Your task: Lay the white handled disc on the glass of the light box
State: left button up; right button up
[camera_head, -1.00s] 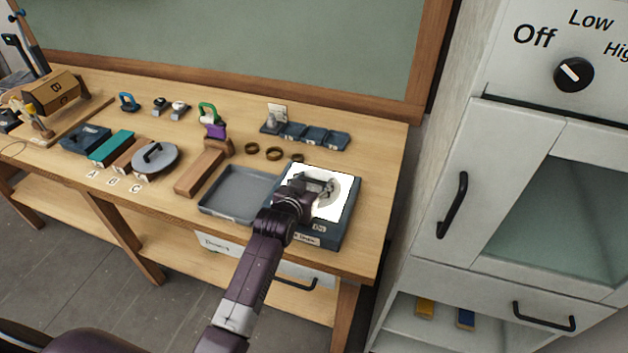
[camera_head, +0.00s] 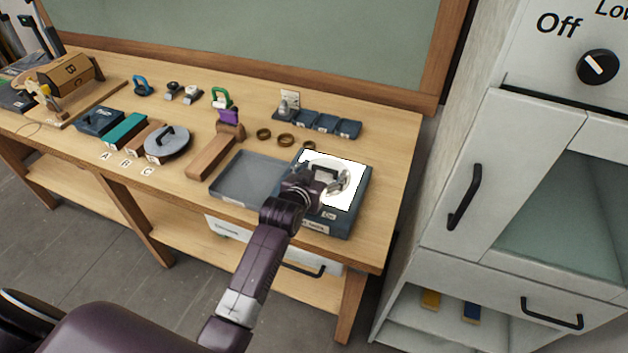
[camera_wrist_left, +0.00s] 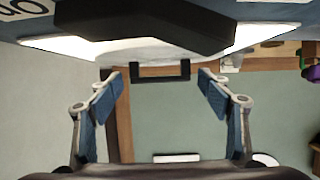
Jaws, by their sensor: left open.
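The white handled disc (camera_head: 345,179) lies on the lit white glass (camera_head: 347,201) of the light box (camera_head: 358,208), at the right end of the bench. It looks pale against the glow, and its dark handle (camera_head: 324,171) stands up on it. My left gripper (camera_head: 316,188) is at the near side of the handle, partly covering the disc. A large dark shape close to the camera and the bright glass fill the top there. My right gripper is out of view.
A grey tray (camera_head: 246,178) stands left of the light box. A grey handled disc (camera_head: 167,147) sits further left. Brass rings (camera_head: 286,140) and small blue bins (camera_head: 325,123) lie behind. A tall white cabinet (camera_head: 480,190) stands to the right.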

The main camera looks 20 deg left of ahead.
pick_arm(q)
jog(key=b+v, duration=0.1)
jog(key=v, duration=0.9)
jog(key=shift+s+r, duration=0.1)
jog(key=shift+s, duration=0.2)
